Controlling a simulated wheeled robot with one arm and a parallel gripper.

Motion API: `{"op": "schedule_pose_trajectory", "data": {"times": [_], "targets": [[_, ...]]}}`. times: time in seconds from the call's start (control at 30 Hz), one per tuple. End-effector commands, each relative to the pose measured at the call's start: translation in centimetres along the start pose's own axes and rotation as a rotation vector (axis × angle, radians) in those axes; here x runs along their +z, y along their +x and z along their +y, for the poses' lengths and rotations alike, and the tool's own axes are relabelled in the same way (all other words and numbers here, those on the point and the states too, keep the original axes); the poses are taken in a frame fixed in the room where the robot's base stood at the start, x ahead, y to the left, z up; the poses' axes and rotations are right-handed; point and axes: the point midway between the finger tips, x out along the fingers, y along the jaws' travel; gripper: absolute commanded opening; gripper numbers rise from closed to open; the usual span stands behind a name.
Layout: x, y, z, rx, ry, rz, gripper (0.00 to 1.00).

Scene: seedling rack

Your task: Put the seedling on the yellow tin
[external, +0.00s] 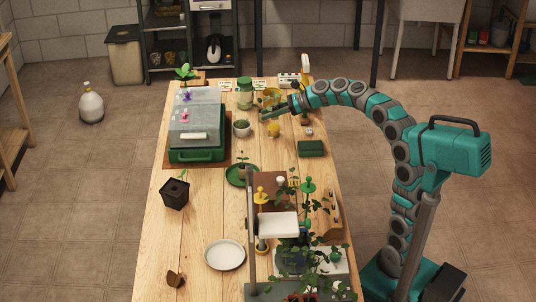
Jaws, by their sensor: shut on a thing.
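My gripper (271,114) is at the far part of the table, pointing left. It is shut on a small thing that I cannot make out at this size. A yellow tin-like container (269,95) stands just behind the gripper, partly hidden by it. A small yellow object (274,131) sits just below the gripper in the picture. A seedling in a square black pot (175,191) stands on the left side of the table, well apart from the gripper. Another leafy sprout (185,72) shows at the far left corner.
A green propagator with a clear lid (198,118) stands at the left. Plants and a rack crowd the near right.

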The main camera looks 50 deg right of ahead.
Motion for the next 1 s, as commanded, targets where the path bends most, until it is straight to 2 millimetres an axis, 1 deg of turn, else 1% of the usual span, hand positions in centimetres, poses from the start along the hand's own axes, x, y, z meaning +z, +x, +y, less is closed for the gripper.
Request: {"op": "schedule_pose_trajectory", "data": {"times": [0.07,0.2,0.3,0.73,0.77,1.0], "targets": [[0.0,0.6,-0.4,0.001,0.002,0.001,0.00],[-2.1,1.2,-0.2,0.001,0.004,0.002,0.00],[-3.1,1.7,-0.2,0.002,0.004,0.002,0.00],[-3.5,1.8,-0.2,0.002,0.001,0.000,0.00],[-3.5,1.8,-0.2,0.001,0.000,0.000,0.37],[-3.5,1.8,-0.2,0.000,0.000,0.000,0.64]]}}
